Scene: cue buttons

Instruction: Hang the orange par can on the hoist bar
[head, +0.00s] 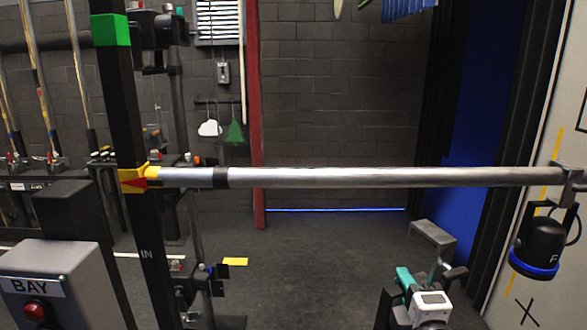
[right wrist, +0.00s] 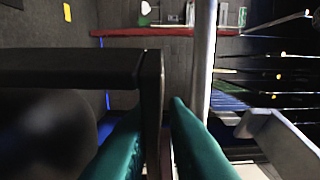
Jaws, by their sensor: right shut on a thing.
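The hoist bar (head: 390,177) is a silver tube running level across the head view. It also shows as an upright tube in the right wrist view (right wrist: 202,60). My right gripper (head: 418,278), with teal fingers, is below the bar at the lower right. It is shut on a dark bracket (right wrist: 75,67), which shows as a grey angled piece in the head view (head: 433,236). A dark, blurred round body (right wrist: 45,130) lies beside the bracket in the wrist view. No orange shows, so I cannot tell the held lamp's colour. My left gripper is out of view.
A black par can with a blue rim (head: 540,245) hangs at the bar's right end. A black post (head: 125,100) with a yellow bracket stands at the left end. A grey BAY box (head: 55,275) with a red button is at lower left. The bar's middle is clear.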

